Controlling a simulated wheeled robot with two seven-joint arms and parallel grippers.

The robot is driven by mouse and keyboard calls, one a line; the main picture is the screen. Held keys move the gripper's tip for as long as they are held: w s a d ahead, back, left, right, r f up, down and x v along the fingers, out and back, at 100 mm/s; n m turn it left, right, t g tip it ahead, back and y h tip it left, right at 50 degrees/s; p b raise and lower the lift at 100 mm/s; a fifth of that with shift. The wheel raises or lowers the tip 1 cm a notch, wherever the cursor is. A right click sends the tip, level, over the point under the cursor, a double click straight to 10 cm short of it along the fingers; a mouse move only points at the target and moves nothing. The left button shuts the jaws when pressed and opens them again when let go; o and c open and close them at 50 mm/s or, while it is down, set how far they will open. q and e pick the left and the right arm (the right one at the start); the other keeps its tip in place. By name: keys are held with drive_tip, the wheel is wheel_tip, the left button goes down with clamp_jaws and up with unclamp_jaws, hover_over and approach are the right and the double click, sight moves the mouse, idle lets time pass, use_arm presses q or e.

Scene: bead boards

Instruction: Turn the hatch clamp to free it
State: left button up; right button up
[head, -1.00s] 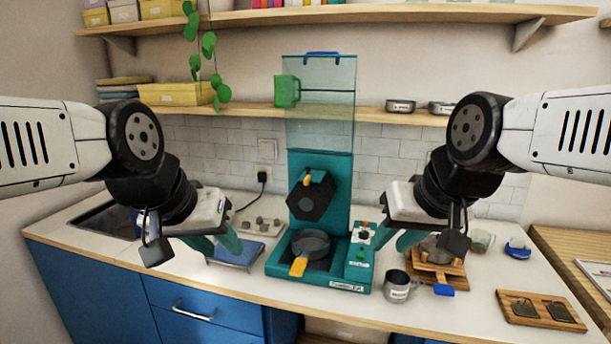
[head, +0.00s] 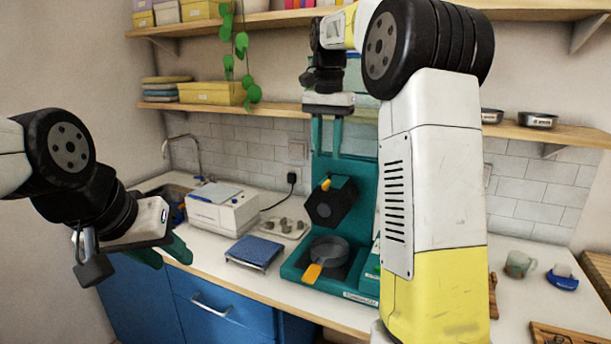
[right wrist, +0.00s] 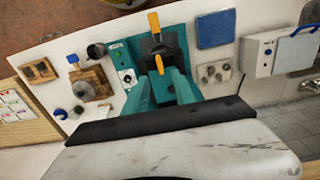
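A teal machine (head: 360,170) stands on the counter against the tiled wall. A black hexagonal part (head: 330,207) sits on its upright back, with a small yellow lever (head: 326,184) on top that looks like the clamp. In the right wrist view the yellow lever (right wrist: 159,64) shows just beyond my fingertips. My right gripper (head: 327,142) points down in front of the upright panel, above the lever and apart from it. Its teal fingers are spread and empty. My left gripper (head: 168,254) hangs at the left over the counter's front edge, open and empty.
A dark pan (head: 329,250) with an orange handle sits on the machine's base. A white box (head: 222,208), a blue tray (head: 254,251) and a board of grey pieces (head: 284,228) stand to the left. My right arm hides much of the counter's right side.

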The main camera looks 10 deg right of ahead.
sight(327, 182)
wheel_tip(327, 182, down, 8)
drive_tip(key=shift+r, duration=0.25)
clamp_jaws()
